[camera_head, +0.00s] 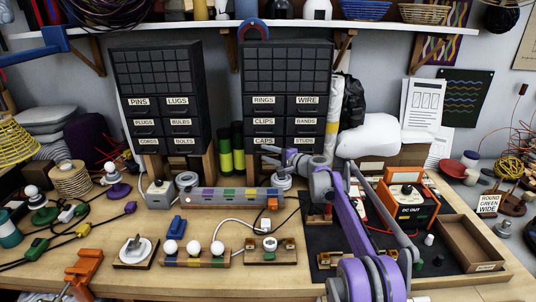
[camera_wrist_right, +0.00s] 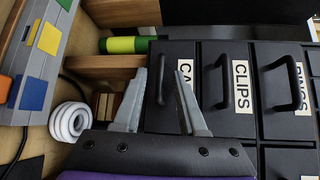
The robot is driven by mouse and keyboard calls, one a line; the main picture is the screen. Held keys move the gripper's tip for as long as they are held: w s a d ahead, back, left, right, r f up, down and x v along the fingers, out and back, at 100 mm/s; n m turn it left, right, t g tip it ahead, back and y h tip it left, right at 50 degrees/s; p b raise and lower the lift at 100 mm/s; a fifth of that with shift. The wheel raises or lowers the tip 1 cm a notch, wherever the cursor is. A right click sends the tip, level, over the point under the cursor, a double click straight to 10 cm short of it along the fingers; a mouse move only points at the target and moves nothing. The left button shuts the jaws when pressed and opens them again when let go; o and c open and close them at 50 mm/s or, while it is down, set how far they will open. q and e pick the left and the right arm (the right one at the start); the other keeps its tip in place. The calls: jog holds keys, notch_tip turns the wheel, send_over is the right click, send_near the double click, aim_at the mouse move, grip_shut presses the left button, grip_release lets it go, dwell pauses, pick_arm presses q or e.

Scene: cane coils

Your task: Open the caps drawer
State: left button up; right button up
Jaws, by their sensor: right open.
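The caps drawer (camera_head: 264,141) is the bottom left labelled drawer of the right black cabinet (camera_head: 288,66). It looks shut, its front level with its neighbours. In the right wrist view the cabinet lies sideways, and the caps drawer (camera_wrist_right: 154,118) shows a black handle (camera_wrist_right: 161,82) and a label partly hidden by a finger. My right gripper (camera_head: 270,155) is just below and in front of this drawer. In the wrist view the gripper (camera_wrist_right: 162,72) is open and empty, with the handle appearing between its fingertips; I cannot tell whether they touch it. My left gripper is not in view.
The clips drawer (camera_wrist_right: 228,85) is beside the caps drawer. A grey strip with coloured squares (camera_head: 235,197) and a white coil (camera_wrist_right: 72,121) lie near the gripper. Green cylinders (camera_head: 238,148) stand left of the cabinet. An orange power unit (camera_head: 408,205) stands right of my arm.

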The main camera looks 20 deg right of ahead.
grip_shut()
dwell(1.3)
